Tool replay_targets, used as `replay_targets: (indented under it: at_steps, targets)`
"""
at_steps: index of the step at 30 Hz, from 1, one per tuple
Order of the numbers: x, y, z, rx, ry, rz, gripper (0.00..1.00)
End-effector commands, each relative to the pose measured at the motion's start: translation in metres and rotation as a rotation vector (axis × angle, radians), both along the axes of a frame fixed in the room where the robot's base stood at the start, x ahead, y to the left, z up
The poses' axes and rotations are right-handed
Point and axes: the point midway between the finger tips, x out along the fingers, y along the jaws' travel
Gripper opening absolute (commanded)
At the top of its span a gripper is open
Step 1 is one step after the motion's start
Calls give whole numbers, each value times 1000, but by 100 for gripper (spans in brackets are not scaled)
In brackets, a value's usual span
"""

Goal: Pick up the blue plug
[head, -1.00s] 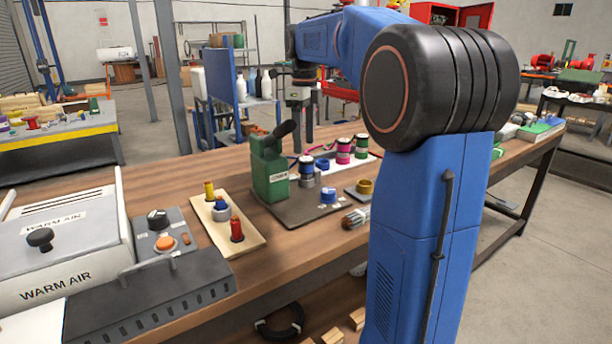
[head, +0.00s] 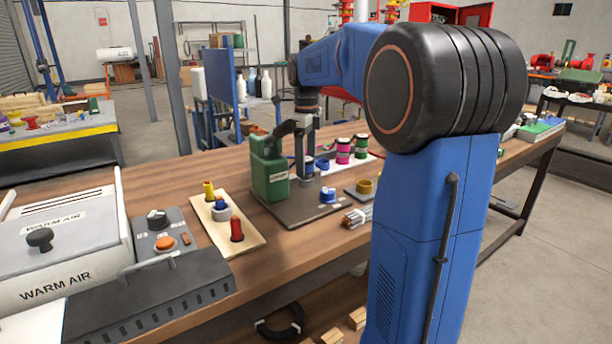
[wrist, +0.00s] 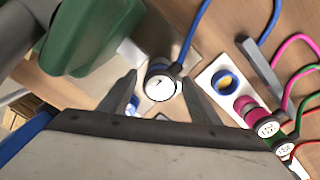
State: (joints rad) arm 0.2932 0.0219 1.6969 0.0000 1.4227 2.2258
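The blue plug (wrist: 161,88) has a white labelled top and a blue cable leading away in the wrist view. In the head view the blue plug (head: 308,166) is partly hidden by my gripper. It stands upright on a grey base on the dark plate. My gripper (head: 304,172) points down at it. In the wrist view my gripper (wrist: 160,80) is open, with one finger to each side of the plug. Whether either finger touches it I cannot tell.
A pink plug (head: 343,151) and a green plug (head: 361,147) stand to the right on a white strip (wrist: 208,78), beside a blue ring (wrist: 228,82). A grey block (wrist: 260,66) is nearby.

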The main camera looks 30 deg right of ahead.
Motion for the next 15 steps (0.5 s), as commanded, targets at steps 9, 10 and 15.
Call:
replay_targets:
  at_steps: [9,10,15]
  targets:
    - [0,0,0,0,0,0,5]
    - [0,0,0,0,0,0,5]
    - [0,0,4,0,-1,0,5]
